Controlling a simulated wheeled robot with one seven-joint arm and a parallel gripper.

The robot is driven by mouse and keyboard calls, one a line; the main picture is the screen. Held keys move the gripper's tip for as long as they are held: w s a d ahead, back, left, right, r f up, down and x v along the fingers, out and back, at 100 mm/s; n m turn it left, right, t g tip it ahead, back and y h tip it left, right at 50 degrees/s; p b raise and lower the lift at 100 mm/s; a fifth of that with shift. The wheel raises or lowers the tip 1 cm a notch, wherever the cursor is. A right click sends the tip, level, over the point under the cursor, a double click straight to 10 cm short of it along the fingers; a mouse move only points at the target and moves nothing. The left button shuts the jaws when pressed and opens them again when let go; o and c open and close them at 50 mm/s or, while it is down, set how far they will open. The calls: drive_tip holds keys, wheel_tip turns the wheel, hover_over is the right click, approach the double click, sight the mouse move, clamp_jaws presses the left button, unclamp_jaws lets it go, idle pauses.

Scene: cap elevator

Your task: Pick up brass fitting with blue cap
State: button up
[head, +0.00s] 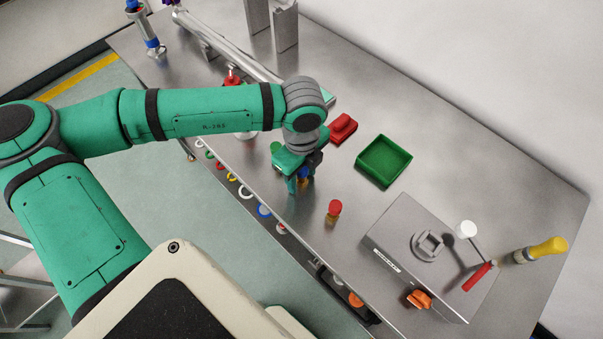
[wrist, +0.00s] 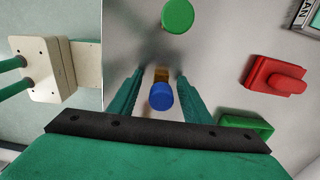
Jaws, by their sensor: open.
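The brass fitting with the blue cap shows in the wrist view, its round blue cap (wrist: 161,97) on top and a bit of its brass body (wrist: 161,74) behind the cap. It stands between the two green fingers of my gripper (wrist: 155,85), with a gap on each side. In the head view my gripper (head: 299,185) points down over the steel table, and the blue cap (head: 303,173) is partly hidden by it. My gripper is open and holds nothing.
A green round cap (wrist: 178,16) is just beyond the fingers. A red block (head: 342,128) and a green tray (head: 384,161) lie right of my gripper. A red-capped fitting (head: 333,211) stands nearby. A grey box (head: 425,250) with a clamp is further right.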

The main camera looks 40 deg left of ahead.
drive_tip(key=shift+f, duration=0.35)
drive_tip(key=shift+c, duration=0.7)
drive_tip(key=shift+w, duration=0.1)
clamp_jaws()
drive_tip(key=shift+r, duration=0.1)
